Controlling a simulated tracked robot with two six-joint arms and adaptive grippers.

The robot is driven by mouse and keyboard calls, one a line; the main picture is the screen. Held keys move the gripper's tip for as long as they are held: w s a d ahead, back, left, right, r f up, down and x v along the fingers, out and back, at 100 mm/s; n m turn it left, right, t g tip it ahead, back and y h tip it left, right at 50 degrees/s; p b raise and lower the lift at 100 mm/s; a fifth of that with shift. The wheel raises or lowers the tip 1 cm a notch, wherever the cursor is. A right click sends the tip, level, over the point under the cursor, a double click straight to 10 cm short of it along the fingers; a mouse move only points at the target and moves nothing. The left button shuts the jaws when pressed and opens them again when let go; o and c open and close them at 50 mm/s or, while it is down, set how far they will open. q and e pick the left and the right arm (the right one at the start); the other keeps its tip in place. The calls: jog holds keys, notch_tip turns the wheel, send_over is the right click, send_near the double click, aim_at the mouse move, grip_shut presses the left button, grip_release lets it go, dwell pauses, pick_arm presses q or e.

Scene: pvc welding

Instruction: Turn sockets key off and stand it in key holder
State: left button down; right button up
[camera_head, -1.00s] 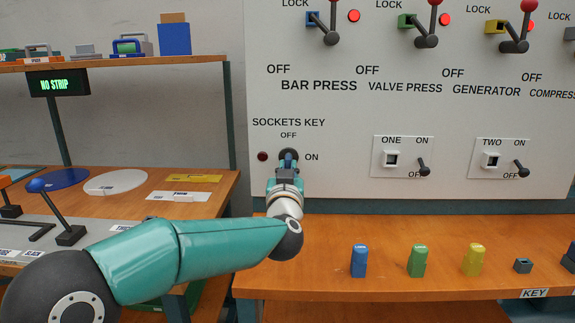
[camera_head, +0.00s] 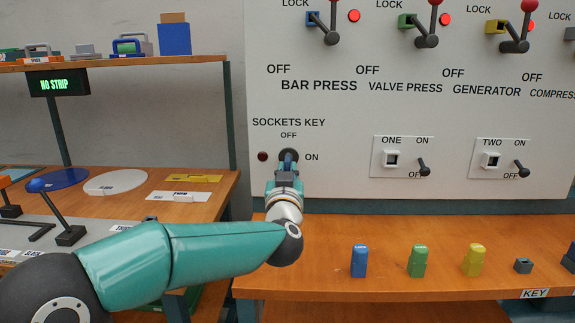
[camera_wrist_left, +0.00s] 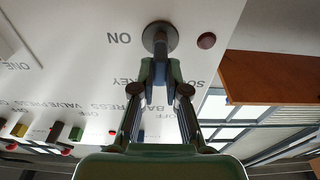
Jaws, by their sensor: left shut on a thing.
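The sockets key (camera_head: 288,156) sits in its round switch on the white panel, under the SOCKETS KEY label, with OFF above and ON to the right. My left gripper (camera_head: 287,170) is shut on the key at the switch; the fingers hide most of it. In the left wrist view the gripper (camera_wrist_left: 160,75) reaches to the round switch plate (camera_wrist_left: 160,38), with a bit of the key (camera_wrist_left: 160,50) showing past the fingertips. The key holder (camera_head: 522,265) is a small grey block on the wooden bench, above the KEY label. My right gripper is not in view.
A dark red lamp (camera_head: 262,156) is left of the switch. Blue (camera_head: 359,261), green (camera_head: 418,261) and yellow (camera_head: 473,260) blocks stand on the bench (camera_head: 310,255) left of the holder. Toggle switches (camera_head: 423,167) stick out of the panel at the right.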

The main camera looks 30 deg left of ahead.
pick_arm(q)
jog(key=shift+v, duration=1.3)
jog(key=shift+p+x, duration=0.5)
jog(key=shift+x, duration=1.5)
jog(key=c, duration=1.1)
grip_release()
jog(key=shift+f, duration=0.1)
jog(key=shift+r+b+v, duration=0.2)
jog(key=shift+v, duration=2.05)
jog(key=shift+r+b+v, duration=0.2)
jog(key=shift+v, duration=2.05)
